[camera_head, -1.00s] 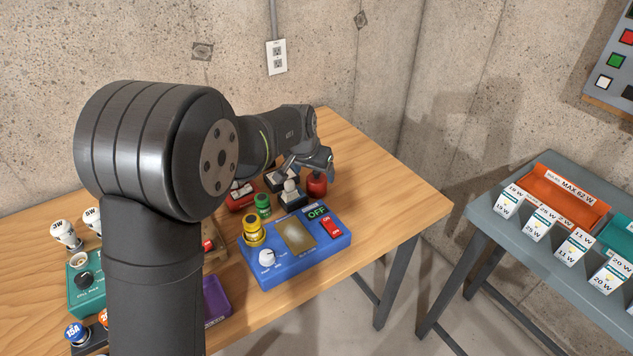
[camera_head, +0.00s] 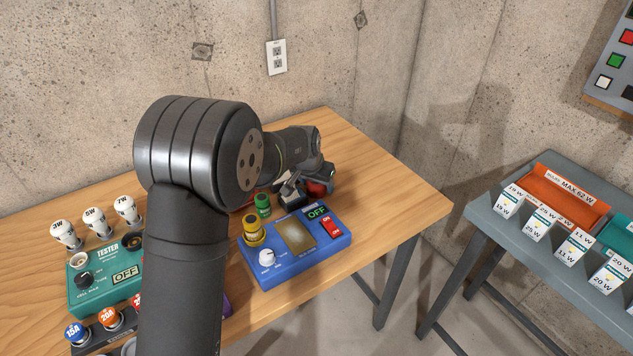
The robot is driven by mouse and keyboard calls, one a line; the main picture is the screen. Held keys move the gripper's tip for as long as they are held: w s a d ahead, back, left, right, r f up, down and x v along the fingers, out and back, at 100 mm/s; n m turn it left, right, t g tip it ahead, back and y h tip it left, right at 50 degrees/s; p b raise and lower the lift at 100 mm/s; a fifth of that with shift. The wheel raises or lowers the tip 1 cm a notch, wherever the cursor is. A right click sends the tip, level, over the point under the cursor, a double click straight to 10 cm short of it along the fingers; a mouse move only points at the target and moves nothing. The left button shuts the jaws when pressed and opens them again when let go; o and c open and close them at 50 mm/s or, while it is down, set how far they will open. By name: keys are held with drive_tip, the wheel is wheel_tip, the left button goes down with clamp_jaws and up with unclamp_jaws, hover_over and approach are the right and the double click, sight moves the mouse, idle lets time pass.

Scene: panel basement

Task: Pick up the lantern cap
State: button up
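No object is clearly marked as the lantern cap, and I cannot tell which one it is. A yellow capped piece (camera_head: 253,232) stands on the left back corner of a blue box (camera_head: 285,268). A green capped piece (camera_head: 263,204) stands behind it. A red round piece (camera_head: 318,187) is partly hidden by my gripper (camera_head: 296,188). A dark block with a white top (camera_head: 291,201) sits just below my gripper. My gripper is low over these items at the back right of the wooden table. Its fingers are small and overlapped, so its opening does not show.
The blue box has an OFF display, a red switch and a white knob. A green tester (camera_head: 105,282), several bulbs (camera_head: 95,221) and numbered plugs (camera_head: 110,319) are at left. A grey table (camera_head: 490,213) with an orange tray (camera_head: 566,195) stands right. The wooden table's right end is clear.

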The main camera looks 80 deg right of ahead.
drive_tip(key=c, duration=0.7)
drive_tip(key=shift+o, duration=0.2)
